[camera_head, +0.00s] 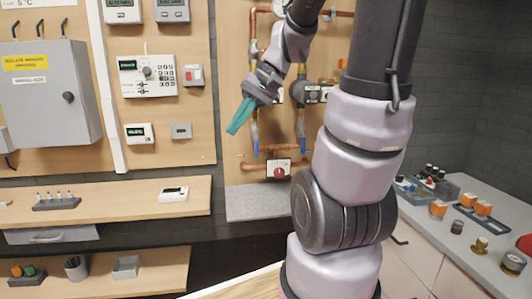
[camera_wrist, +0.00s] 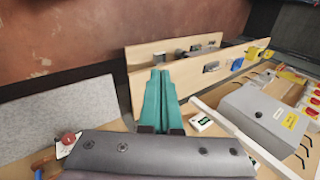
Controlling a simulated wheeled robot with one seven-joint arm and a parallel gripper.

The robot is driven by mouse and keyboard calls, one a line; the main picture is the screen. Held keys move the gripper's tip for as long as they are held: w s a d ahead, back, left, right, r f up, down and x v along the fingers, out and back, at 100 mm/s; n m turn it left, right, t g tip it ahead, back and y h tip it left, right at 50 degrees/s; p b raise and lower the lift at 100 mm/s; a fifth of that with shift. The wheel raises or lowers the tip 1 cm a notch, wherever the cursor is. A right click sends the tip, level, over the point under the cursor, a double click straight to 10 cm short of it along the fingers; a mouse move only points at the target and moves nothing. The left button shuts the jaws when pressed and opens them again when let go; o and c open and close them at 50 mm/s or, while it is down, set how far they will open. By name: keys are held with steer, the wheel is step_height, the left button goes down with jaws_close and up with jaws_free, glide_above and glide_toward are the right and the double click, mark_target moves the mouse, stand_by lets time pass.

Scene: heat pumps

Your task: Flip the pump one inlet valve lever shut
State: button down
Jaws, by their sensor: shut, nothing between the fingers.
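Copper pipework (camera_head: 262,165) with pumps and valves is on the wooden board behind my arm in the head view. A dark pump body (camera_head: 312,94) sits right of my gripper. Blue parts (camera_head: 256,148) and (camera_head: 302,145) show on the vertical pipes, with yellow parts above. I cannot tell which part is the pump one inlet valve lever; labels are unreadable, and my arm hides some of the board. My gripper (camera_head: 234,129) has teal fingers, shut and empty, pointing down-left in front of the board's left edge. The fingers also show together in the wrist view (camera_wrist: 159,75).
A red knob (camera_head: 279,172) on a white plate sits low on the pipe board, above a grey slab (camera_head: 258,203). A grey cabinet (camera_head: 45,95), control panels and wooden shelves (camera_head: 120,200) are at left. A cluttered counter (camera_head: 425,225) is at right.

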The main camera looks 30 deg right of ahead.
steer(key=w+d+f+m+t+y, duration=0.25)
steer(key=w+d+f, duration=0.2)
steer(key=w, duration=0.25)
steer(key=w+d+f+m+t+y, duration=0.2)
steer(key=w+d+f+t+y, duration=0.2)
steer(key=w+d, duration=0.3)
steer(key=w+d+f+m+t+h, duration=0.1)
steer(key=d+f+m+t+h, duration=0.2)
steer(key=d, duration=0.6)
steer(key=w+d+f+m+t+h, duration=0.2)
steer(key=d+f+m+t+h, duration=0.1)
steer(key=d+f, duration=0.5)
steer(key=shift+w+d+f+t+h, duration=0.2)
steer(key=shift+d+t+h, duration=0.15)
steer(key=shift+t+h, duration=0.45)
glide_toward(256, 143)
steer(key=w+d+f, duration=0.3)
steer(key=w+d, duration=0.1)
steer(key=w, duration=0.1)
steer(key=a, duration=0.1)
steer(key=w+a, duration=0.1)
steer(key=a, duration=0.1)
steer(key=shift+w+a+f, duration=0.25)
steer(key=shift+w+a, duration=0.1)
steer(key=shift+w, duration=0.05)
